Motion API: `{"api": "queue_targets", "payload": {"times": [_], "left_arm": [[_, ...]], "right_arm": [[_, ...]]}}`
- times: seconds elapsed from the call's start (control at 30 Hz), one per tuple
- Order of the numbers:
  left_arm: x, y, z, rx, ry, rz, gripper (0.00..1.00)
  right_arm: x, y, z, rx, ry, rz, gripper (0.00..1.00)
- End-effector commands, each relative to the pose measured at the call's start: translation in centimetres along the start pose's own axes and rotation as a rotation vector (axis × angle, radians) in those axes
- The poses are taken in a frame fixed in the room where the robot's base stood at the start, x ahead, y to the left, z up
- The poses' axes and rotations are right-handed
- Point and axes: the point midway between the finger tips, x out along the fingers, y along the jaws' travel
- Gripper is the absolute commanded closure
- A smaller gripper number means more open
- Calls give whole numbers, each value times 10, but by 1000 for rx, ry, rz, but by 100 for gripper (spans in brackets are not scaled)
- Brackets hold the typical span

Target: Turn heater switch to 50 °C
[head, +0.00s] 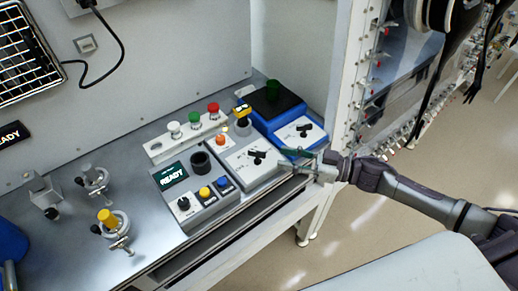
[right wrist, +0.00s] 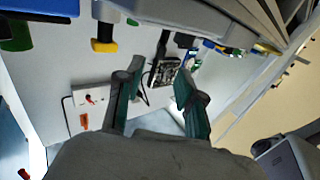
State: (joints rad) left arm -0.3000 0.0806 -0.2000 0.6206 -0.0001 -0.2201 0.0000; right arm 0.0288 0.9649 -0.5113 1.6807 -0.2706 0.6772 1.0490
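My left gripper is out of view.
A control box (head: 172,176) reading READY is to the left. A white frame post (head: 345,85) stands close behind my right gripper.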

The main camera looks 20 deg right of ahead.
Motion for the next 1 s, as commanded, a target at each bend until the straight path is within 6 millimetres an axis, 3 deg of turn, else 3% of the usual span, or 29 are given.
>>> {"api": "queue_targets", "payload": {"times": [0.2,0.4,0.8,1.0], "left_arm": [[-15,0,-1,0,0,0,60],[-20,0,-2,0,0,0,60],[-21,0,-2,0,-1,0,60],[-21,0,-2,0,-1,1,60]], "right_arm": [[47,1,-4,-1,4,2,62],[71,1,-1,-1,1,3,62],[79,1,1,-1,-1,3,62],[78,1,1,-1,-1,3,94]]}}
